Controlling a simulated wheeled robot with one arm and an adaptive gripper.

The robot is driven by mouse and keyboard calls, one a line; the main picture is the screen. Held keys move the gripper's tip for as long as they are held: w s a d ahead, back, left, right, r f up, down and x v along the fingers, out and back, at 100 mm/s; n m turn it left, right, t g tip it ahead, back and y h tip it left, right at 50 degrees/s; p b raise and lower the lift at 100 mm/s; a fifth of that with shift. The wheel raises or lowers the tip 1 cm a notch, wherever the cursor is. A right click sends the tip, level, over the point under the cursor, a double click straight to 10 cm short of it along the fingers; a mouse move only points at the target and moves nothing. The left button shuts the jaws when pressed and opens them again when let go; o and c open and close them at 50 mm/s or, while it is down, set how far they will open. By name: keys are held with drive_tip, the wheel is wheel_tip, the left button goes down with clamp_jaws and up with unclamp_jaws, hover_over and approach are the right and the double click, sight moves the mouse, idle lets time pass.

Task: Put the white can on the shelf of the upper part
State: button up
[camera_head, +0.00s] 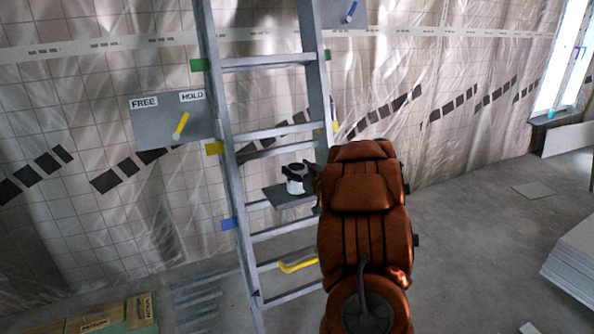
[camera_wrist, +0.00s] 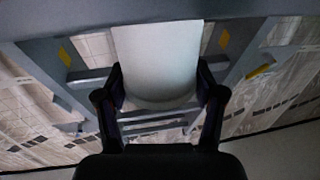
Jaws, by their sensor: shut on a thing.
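The white can (camera_head: 295,187) is between the fingers of my gripper (camera_head: 300,172) in the head view, in front of the ladder. In the wrist view my gripper (camera_wrist: 160,98) is shut on the white can (camera_wrist: 158,60), one dark finger on each side. A small grey shelf (camera_head: 290,203) sticks out from the ladder (camera_head: 232,165) just below the can. I cannot tell whether the can touches it. My arm hides part of the ladder's right side.
A grey panel (camera_head: 155,118) marked FREE and HOLD carries a yellow lever (camera_head: 181,126), tilted toward HOLD. A yellow handle (camera_head: 298,266) is low on the ladder. Green, yellow and blue tags mark the rails.

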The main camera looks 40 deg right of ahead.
drive_tip(key=shift+f, duration=0.1)
drive_tip(key=o, duration=1.3)
drive_tip(key=shift+o, duration=0.2)
drive_tip(key=shift+r, duration=0.2)
drive_tip(key=s+a, duration=0.2)
drive_tip(key=s, duration=1)
drive_tip(key=shift+a, duration=0.1)
